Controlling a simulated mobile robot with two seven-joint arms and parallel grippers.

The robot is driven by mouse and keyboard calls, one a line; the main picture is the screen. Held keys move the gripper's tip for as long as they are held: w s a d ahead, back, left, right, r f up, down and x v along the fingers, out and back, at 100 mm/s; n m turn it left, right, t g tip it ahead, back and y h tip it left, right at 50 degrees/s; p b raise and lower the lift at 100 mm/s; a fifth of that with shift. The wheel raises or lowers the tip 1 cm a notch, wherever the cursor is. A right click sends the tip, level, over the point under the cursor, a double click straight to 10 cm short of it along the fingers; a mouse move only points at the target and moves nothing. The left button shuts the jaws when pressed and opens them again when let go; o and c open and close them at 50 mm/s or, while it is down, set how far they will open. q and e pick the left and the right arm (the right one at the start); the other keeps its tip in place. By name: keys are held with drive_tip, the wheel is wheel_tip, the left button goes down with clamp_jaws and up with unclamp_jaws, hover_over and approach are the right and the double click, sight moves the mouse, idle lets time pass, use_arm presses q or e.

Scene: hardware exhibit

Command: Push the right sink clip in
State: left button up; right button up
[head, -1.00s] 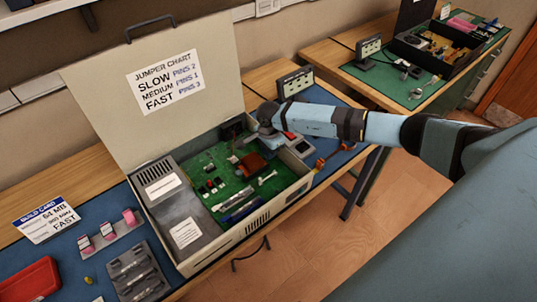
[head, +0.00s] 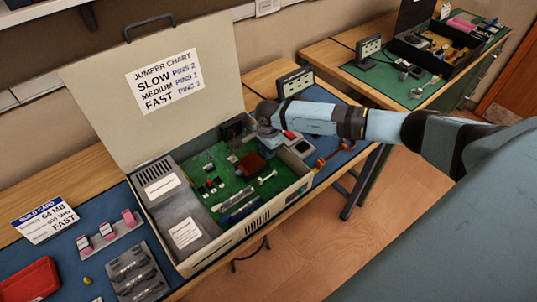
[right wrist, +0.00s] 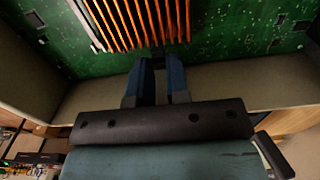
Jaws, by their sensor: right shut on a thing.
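The copper-red heat sink (head: 252,163) sits on the green board inside the open case. In the right wrist view its long copper fins (right wrist: 135,22) fill the top middle. My right gripper (head: 262,140) reaches into the case from the right, just behind the sink in the head view. In the right wrist view my right gripper (right wrist: 161,62) has its two blue fingers close together at the sink's edge. They are shut on a thin part there, which appears to be the right sink clip; the fingers mostly hide it. My left gripper is not in view.
The case wall (head: 250,222) stands around the board, with the raised lid (head: 160,95) behind. A white stick-like part (head: 267,177) and dark modules (head: 240,211) lie near the sink. A grey tray (head: 137,268) and red box (head: 30,280) are at left.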

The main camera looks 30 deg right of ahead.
drive_tip(key=shift+a+r+b, duration=0.3)
drive_tip(key=shift+a+r, duration=0.15)
drive_tip(key=shift+a, duration=0.15)
idle(0.9)
drive_tip(key=shift+c, duration=0.5)
drive_tip(key=o, duration=0.5)
drive_tip(key=shift+c, duration=0.2)
wheel_tip(320, 180, up, 7)
drive_tip(key=p, duration=0.3)
drive_tip(key=shift+d, duration=0.25)
idle(0.4)
